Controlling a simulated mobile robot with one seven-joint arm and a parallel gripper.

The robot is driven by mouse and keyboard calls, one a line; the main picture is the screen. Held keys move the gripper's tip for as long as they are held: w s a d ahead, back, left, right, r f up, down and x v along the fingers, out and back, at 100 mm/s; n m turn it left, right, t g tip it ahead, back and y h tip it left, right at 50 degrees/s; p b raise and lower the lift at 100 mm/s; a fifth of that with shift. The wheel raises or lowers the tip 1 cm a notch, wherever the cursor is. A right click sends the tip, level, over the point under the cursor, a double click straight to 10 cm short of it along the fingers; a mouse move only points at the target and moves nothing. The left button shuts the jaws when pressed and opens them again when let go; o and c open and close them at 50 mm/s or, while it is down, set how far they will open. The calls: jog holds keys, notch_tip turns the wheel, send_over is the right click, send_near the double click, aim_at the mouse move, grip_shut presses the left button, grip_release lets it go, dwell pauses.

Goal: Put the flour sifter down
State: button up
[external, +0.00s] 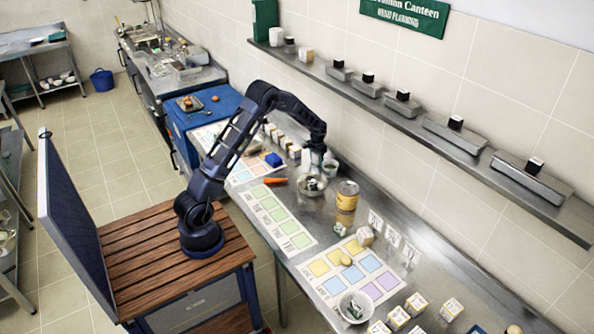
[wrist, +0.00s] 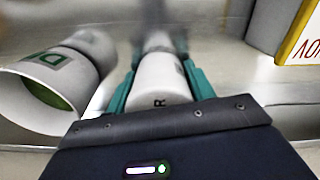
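My gripper (external: 316,148) is above the steel counter, near its back edge. In the wrist view its green fingers (wrist: 160,85) lie along both sides of a white cylinder marked R, which I take to be the flour sifter (wrist: 162,80). The fingers appear closed on it. Its far end is blurred, and I cannot tell whether it touches the counter. In the external view a white body, probably the sifter (external: 306,160), shows below the gripper, partly hidden.
A white cup marked D (wrist: 45,85), green inside, is close left in the wrist view. Coloured grid sheets (external: 310,268) lie on the counter (external: 440,245). A wall shelf (external: 395,108) runs behind.

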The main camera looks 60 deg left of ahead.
jog(key=o, duration=0.3)
jog(key=shift+o, duration=0.2)
jog(key=shift+r, duration=0.1)
notch_tip(320, 180, up, 12)
jog(key=shift+r, duration=0.1)
jog(key=s+d+r+m+t, duration=0.1)
jog(key=s+d+r, duration=0.4)
jog(key=s+r, duration=0.55)
jog(key=s+d+r+t, duration=0.1)
jog(key=s+d+r, duration=0.5)
jog(key=s+r, duration=0.5)
jog(key=s+d+t, duration=0.1)
jog(key=s+d, duration=0.2)
jog(key=s, duration=1.2)
jog(key=s+d+f+m+t, duration=0.1)
jog(key=s+d, duration=0.2)
jog(key=s, duration=1.2)
jog(key=shift+t, duration=0.3)
jog(key=shift+s, duration=0.1)
